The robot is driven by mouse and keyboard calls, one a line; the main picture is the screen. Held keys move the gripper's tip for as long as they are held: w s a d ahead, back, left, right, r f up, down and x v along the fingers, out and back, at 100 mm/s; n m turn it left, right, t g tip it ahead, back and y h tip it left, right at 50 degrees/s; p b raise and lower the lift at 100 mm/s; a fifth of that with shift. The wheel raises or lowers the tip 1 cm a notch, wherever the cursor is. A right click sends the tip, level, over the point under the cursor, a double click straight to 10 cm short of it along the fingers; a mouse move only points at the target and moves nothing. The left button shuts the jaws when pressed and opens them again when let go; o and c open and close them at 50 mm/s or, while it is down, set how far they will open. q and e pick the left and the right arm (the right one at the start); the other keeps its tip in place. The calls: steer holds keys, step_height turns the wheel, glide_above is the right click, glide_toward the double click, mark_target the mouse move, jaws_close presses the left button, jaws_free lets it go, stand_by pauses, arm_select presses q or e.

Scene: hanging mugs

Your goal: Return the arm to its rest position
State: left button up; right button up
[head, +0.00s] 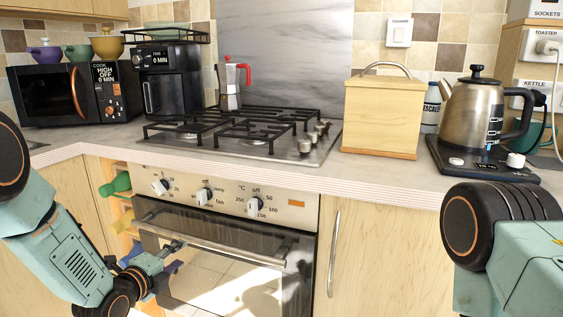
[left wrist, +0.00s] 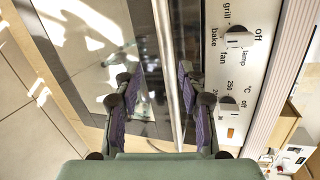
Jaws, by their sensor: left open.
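My left arm (head: 75,255) reaches in from the left side of the head view and hangs low in front of the oven. Its gripper (head: 177,256) is in front of the oven door, just below the left part of the oven handle (head: 210,236).
The counter edge (head: 390,184) runs above the oven.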

arm_select(q)
steer(key=s+d+f+n+g+y+p, duration=0.1)
steer(key=s+f+n+g, duration=0.3)
steer(key=s+f+n, duration=0.45)
steer(key=s+d+f+n+g+y+p, duration=0.1)
steer(key=s+f+n+g, duration=0.3)
steer(key=s+n, duration=0.6)
steer(key=s+f+n+g+y+p, duration=0.1)
steer(key=s+n+g+p, duration=0.3)
steer(key=s, duration=2.3)
steer(key=shift+s+d+f+g, duration=0.2)
steer(key=shift+d+f+g, duration=0.15)
steer(key=shift+g, duration=0.75)
steer(key=shift+w+n, duration=0.1)
steer(key=shift+n, duration=0.15)
